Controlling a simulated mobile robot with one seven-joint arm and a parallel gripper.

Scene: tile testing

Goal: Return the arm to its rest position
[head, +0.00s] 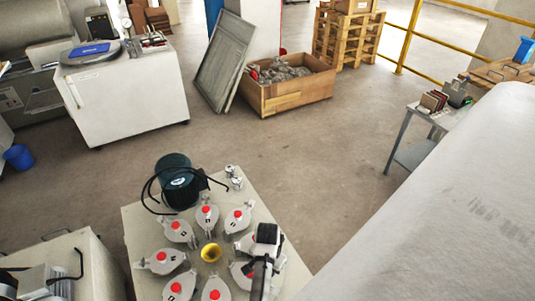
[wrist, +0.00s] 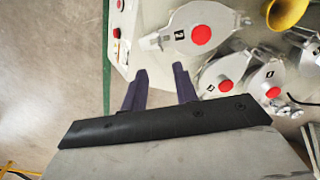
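In the wrist view, my gripper (wrist: 160,69) shows two dark purple fingers standing apart, with nothing held between them. The fingers point toward a grey rounded pot with a red knob (wrist: 201,34) on the light-coloured machine. I see a gap between the fingertips and this pot in the picture, but cannot judge the height. In the head view, I cannot make out my gripper's fingers. A large pale grey surface, which I take to be part of my arm, fills the lower right and hides what lies behind it.
The machine top (head: 145,222) carries several grey pots around a yellow funnel (head: 211,253), and a dark green motor (head: 178,180). A white cabinet (head: 130,95), a wooden crate (head: 285,98) and a small metal table (head: 413,152) stand farther back. Open floor (head: 290,170) lies between them.

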